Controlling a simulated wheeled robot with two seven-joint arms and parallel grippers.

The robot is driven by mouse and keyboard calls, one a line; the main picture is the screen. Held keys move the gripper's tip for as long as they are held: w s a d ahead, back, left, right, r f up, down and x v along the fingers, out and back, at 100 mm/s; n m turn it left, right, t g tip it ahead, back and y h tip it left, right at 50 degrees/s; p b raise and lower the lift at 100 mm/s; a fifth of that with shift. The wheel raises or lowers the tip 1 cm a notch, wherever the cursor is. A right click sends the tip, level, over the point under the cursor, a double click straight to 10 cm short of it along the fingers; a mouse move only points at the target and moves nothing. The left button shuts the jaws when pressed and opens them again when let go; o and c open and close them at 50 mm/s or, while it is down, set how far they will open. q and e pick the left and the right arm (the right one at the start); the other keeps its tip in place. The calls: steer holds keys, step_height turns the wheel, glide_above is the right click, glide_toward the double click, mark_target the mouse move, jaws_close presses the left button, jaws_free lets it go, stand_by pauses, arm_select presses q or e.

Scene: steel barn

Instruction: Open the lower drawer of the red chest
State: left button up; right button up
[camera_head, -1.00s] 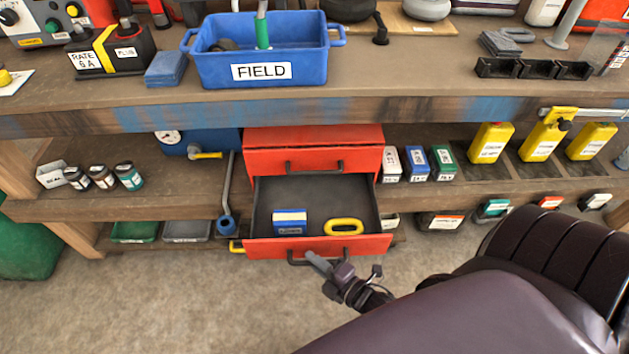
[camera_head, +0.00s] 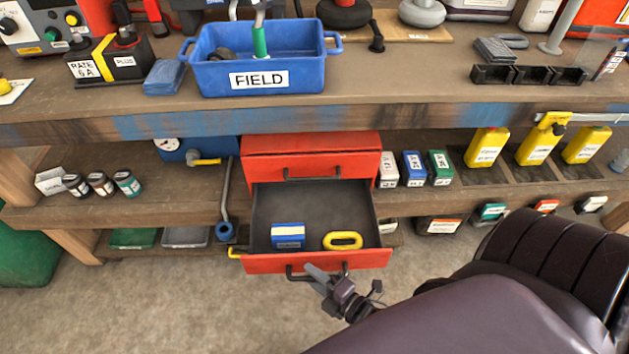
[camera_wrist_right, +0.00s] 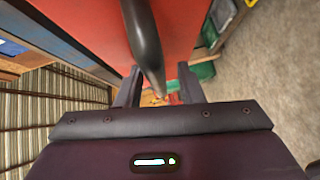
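The red chest (camera_head: 312,146) stands on the shelf under the workbench. Its lower drawer (camera_head: 270,264) is pulled well out, and its dark inside shows from above. A blue and white box (camera_head: 288,236) and a yellow ring-shaped thing (camera_head: 343,241) lie in it near the front. The upper drawer is closed. My right gripper (camera_head: 317,272) is at the lower drawer's dark handle (camera_head: 297,275). In the right wrist view the handle (camera_wrist_right: 144,40) runs down between the two parted fingers (camera_wrist_right: 159,84), with a gap beside it. My left gripper is out of view.
The workbench above carries a blue FIELD bin (camera_head: 225,75). Small boxes (camera_head: 412,168) and yellow bottles (camera_head: 486,148) stand on the shelf right of the chest. A blue-ended lever (camera_head: 225,215) stands close to its left. The floor in front is clear.

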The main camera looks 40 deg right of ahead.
steer(key=shift+s+d, duration=0.1)
steer(key=shift+s, duration=0.3)
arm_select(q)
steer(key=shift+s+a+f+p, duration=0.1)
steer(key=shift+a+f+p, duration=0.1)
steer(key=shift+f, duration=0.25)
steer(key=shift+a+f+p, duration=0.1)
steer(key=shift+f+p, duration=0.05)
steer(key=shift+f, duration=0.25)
arm_select(e)
steer(key=v, duration=0.7)
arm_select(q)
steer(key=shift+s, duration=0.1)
arm_select(e)
steer(key=shift+r, duration=0.1)
